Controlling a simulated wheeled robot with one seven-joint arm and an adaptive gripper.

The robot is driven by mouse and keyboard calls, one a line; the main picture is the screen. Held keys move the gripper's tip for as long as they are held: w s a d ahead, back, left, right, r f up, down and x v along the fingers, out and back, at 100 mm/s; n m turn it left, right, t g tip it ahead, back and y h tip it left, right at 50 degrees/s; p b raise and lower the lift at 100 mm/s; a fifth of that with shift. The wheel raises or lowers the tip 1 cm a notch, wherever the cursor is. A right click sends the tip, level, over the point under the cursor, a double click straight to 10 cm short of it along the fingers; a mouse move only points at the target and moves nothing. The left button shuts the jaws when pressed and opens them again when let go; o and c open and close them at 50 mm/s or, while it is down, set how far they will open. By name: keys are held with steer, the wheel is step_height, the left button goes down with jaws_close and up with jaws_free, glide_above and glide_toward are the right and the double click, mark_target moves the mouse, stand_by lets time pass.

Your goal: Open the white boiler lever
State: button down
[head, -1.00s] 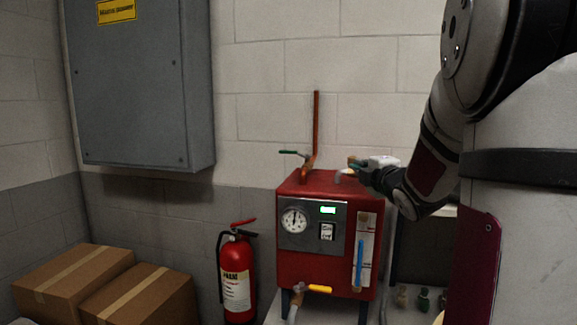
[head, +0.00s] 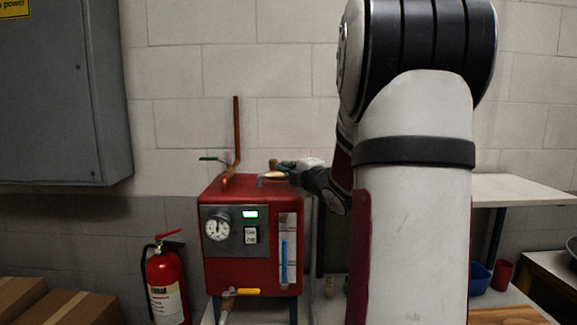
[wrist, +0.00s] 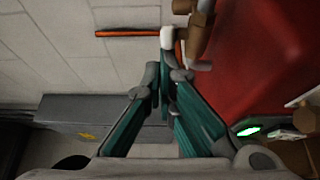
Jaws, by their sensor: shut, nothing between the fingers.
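The red boiler (head: 240,262) stands against the wall in the head view. A small pale lever (head: 262,177), probably the white one, is on its top right. In the wrist view, the white lever end (wrist: 167,38) shows just past my fingertips, next to a brass-brown valve fitting (wrist: 197,35). My gripper (head: 284,168) is at the boiler's top right edge, its fingers partly hidden by the fitting and small in the head view. In the wrist view, my gripper (wrist: 166,72) has its fingertips together with nothing between them. They are close to the lever; I cannot tell if they touch.
A green lever (head: 212,158) and a copper pipe (head: 237,130) are on the boiler's top left. A yellow lever (head: 245,292) is low on its front. A fire extinguisher (head: 166,285) stands left, below a grey cabinet (head: 65,95). A white shelf (head: 520,188) is right.

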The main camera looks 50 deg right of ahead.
steer(key=shift+s+d+n+t+y+p, duration=0.3)
steer(key=shift+d+n+y+p, duration=0.25)
steer(key=shift+p, duration=0.4)
steer(key=shift+s+d+p, duration=0.2)
steer(key=shift+d+p, duration=0.15)
steer(key=shift+d, duration=0.15)
steer(key=shift+s+d+p, duration=0.2)
steer(key=shift+d+p, duration=0.15)
steer(key=shift+d, duration=0.15)
steer(key=shift+w+d+p, duration=0.1)
steer(key=shift+d+p, duration=0.5)
steer(key=shift+d, duration=1.75)
steer(key=shift+d+r, duration=0.1)
